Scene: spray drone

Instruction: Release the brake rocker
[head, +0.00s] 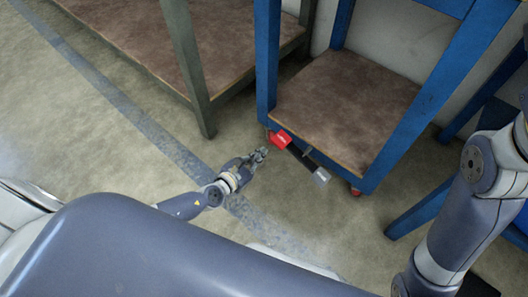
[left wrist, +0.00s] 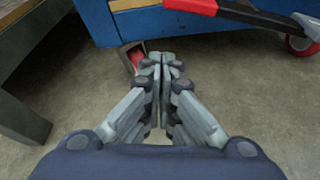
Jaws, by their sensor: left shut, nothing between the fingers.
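The brake rocker is low on the front edge of the blue cart (head: 420,110). Its red pedal (head: 280,139) is at the left end of a dark bar, and a grey pedal (head: 321,176) is at the right end. In the left wrist view the red pedal (left wrist: 190,6) is at the top edge. My left gripper (head: 262,153) is shut and empty, just left of and below the red pedal, apparently apart from it. In the left wrist view its fingertips (left wrist: 161,60) are together below the pedal. My right arm shows at the right; its gripper is out of view.
A red caster (head: 356,191) is under the cart's right front corner; another caster (left wrist: 135,56) is just behind my left fingertips. A brown-topped bench with a grey-green leg (head: 190,75) stands at left. The floor (head: 100,130) in front is clear.

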